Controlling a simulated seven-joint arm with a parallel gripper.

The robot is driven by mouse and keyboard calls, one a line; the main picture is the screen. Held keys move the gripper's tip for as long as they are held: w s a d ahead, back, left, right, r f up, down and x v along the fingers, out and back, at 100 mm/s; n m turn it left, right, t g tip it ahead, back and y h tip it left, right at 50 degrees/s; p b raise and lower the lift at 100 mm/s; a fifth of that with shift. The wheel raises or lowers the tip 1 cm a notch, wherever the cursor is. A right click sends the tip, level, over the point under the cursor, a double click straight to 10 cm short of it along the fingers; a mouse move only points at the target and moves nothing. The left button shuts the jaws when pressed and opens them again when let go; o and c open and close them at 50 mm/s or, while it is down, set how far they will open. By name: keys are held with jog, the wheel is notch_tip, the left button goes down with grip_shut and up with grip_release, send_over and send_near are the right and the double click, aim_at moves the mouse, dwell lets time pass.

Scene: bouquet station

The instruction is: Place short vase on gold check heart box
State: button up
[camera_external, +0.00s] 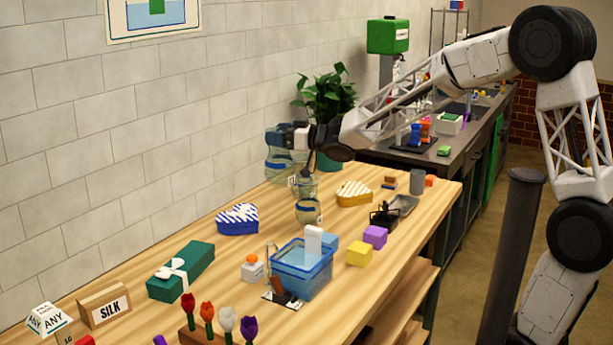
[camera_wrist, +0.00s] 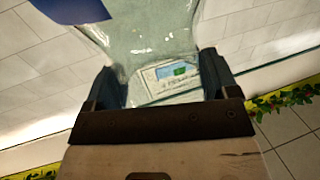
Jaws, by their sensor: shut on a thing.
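My gripper (camera_external: 301,137) is shut on a clear glass vase (camera_external: 279,165) with a blue band. In the wrist view, the clear glass (camera_wrist: 150,45) fills the space between the two dark fingers (camera_wrist: 162,88). I cannot tell whether this vase touches the table. Another clear glass vase (camera_external: 308,212) with a blue band stands on the table, lower and to the right of the held one. The gold check heart box (camera_external: 354,194), gold and white on top, lies on the table to the right of that vase, with its top clear.
A blue-and-white heart box (camera_external: 238,219) and a green gift box (camera_external: 181,270) lie to the left. A blue bin (camera_external: 301,271), a yellow block (camera_external: 359,253) and a purple block (camera_external: 375,236) stand nearer. A potted plant (camera_external: 326,97) is behind my gripper, and the tiled wall is close.

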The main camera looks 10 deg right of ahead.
jog(key=w+d+m+t+h, duration=0.4)
jog(key=w+d, duration=0.8)
jog(key=d, duration=0.4)
jog(key=w+d+m+t+h, duration=0.3)
jog(key=w+d+t+h, duration=0.15)
jog(key=w+d, duration=1)
jog(key=shift+g, duration=0.45)
jog(key=shift+s+d+f, duration=0.2)
jog(key=shift+s+f, duration=0.15)
jog(key=shift+f, duration=0.5)
jog(key=shift+s+d+f, duration=0.25)
jog(key=shift+s+f, duration=0.05)
jog(key=shift+f, duration=0.55)
jog(key=shift+s+d+f, duration=0.2)
jog(key=shift+s+f, duration=0.15)
jog(key=shift+f, duration=0.65)
jog(key=shift+f, duration=3.1)
jog(key=shift+f, duration=1.95)
